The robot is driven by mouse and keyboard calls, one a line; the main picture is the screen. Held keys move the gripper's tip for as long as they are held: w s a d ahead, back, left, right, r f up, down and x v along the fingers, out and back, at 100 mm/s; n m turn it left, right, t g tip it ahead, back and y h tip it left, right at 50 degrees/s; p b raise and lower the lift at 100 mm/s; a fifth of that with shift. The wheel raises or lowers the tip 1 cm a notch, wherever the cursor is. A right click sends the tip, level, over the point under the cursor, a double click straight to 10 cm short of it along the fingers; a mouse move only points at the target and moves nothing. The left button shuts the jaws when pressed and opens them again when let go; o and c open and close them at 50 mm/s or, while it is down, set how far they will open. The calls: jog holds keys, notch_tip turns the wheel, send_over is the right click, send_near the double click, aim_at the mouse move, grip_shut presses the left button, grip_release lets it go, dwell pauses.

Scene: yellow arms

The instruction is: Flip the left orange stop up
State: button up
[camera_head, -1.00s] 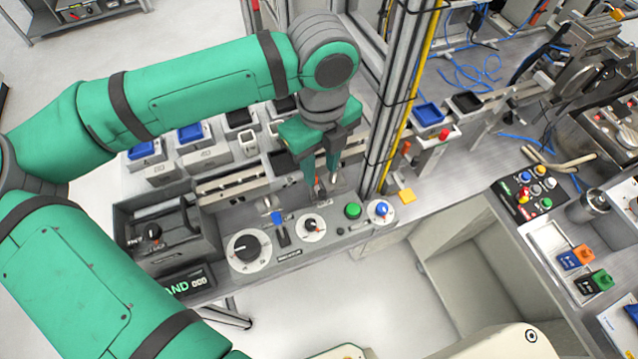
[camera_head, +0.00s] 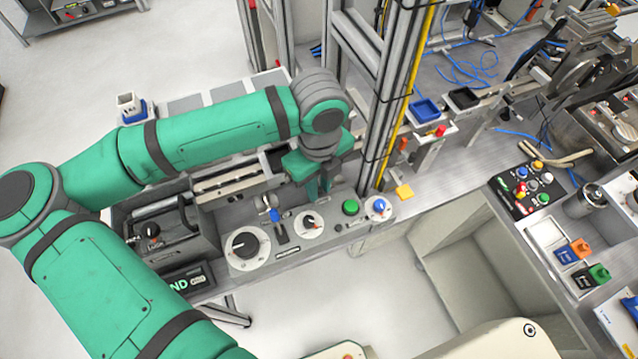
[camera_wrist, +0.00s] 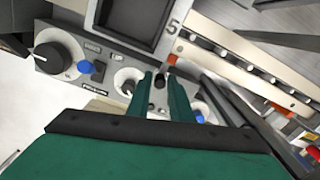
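A small orange stop (camera_wrist: 172,59) sits at the left end of a pale rail (camera_wrist: 225,50) in the wrist view, just beyond my fingertips. A second orange piece (camera_wrist: 280,108) lies farther right along that rail. My gripper (camera_wrist: 160,83) has two green fingers parted, with a dark part of the panel showing between them. They appear apart from the left stop. In the head view my gripper (camera_head: 318,192) points down behind the control panel, and its wrist and fingers hide the left stop there.
The grey panel carries a black knob (camera_head: 245,243), a blue-tipped lever (camera_head: 275,215), a smaller knob (camera_head: 309,223), a green button (camera_head: 351,207) and a blue knob (camera_head: 379,206). A metal post (camera_head: 392,100) stands close right of my gripper. A dark tray (camera_wrist: 137,18) lies beyond it.

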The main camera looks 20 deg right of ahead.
aim_at(319, 189)
grip_shut()
jog(key=shift+r, duration=1.35)
jog(key=shift+o, duration=2.4)
grip_release()
notch_tip(319, 189, up, 11)
jog(key=shift+f, duration=0.15)
